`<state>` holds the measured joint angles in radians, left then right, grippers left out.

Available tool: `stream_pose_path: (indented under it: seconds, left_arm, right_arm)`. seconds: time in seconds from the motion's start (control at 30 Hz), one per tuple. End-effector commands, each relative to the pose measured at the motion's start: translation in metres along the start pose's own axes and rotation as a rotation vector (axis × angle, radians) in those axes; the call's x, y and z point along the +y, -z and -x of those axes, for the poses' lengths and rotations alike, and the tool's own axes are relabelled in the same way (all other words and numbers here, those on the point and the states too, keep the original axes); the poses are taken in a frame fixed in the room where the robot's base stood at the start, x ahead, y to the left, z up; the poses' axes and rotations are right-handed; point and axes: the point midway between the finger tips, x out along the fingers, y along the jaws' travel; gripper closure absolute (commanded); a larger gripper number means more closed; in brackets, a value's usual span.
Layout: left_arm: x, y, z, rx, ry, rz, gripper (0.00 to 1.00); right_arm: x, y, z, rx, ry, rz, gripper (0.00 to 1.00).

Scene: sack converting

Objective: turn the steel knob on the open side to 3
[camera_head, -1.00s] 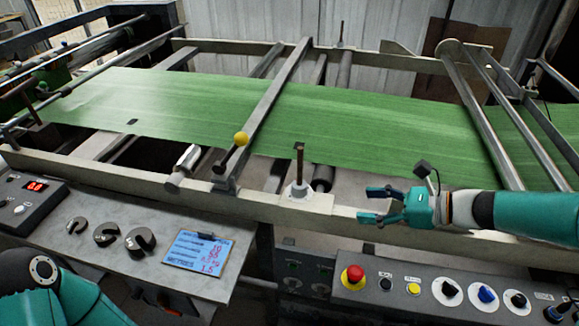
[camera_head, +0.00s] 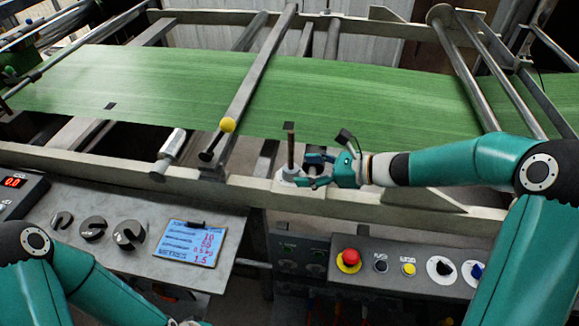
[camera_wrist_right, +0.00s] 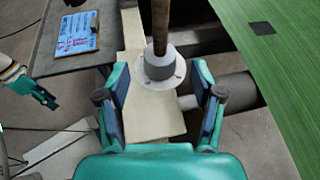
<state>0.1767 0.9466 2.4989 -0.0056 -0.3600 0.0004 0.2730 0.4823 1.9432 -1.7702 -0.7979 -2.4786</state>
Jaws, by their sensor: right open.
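The steel knob (camera_wrist_right: 160,66) is a short grey cylinder on a round flange, with a brown upright rod (camera_wrist_right: 160,22) rising from it. In the head view the knob (camera_head: 289,174) sits on the near cream rail, partly hidden by my right gripper (camera_head: 306,171). My right gripper is open. In the wrist view its two fingers (camera_wrist_right: 160,82) stand on either side of the knob, with gaps visible on both sides; I cannot tell its setting. My left gripper (camera_wrist_right: 42,95) shows small at the left of the wrist view; its jaw state is unclear.
Green sacking web (camera_head: 190,80) runs behind the near rail (camera_head: 90,167). A yellow-tipped lever (camera_head: 227,125) stands left of the knob. Below is a control panel with a red button (camera_head: 349,258). A blue note board (camera_head: 190,243) lies on the grey bench.

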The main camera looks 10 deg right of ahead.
Motion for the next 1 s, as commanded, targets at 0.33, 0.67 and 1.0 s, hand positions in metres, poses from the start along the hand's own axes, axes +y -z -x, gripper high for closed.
stream_pose_path:
  seconds: [0.33, 0.67, 1.0]
  left_arm:
    - [0.003, 0.0, 0.007, 0.0, 0.0, 0.0, 0.6]
    - [0.003, 0.0, 0.007, 0.0, 0.0, 0.0, 0.6]
    - [0.003, 0.0, 0.007, 0.0, 0.0, 0.0, 0.6]
  right_arm:
    - [-0.001, 0.0, -0.046, 0.0, 0.002, 0.0, 0.33]
    - [-0.001, 0.001, -0.05, -0.001, 0.004, -0.001, 0.33]
    - [-0.002, 0.001, -0.049, 0.0, 0.005, -0.001, 0.83]
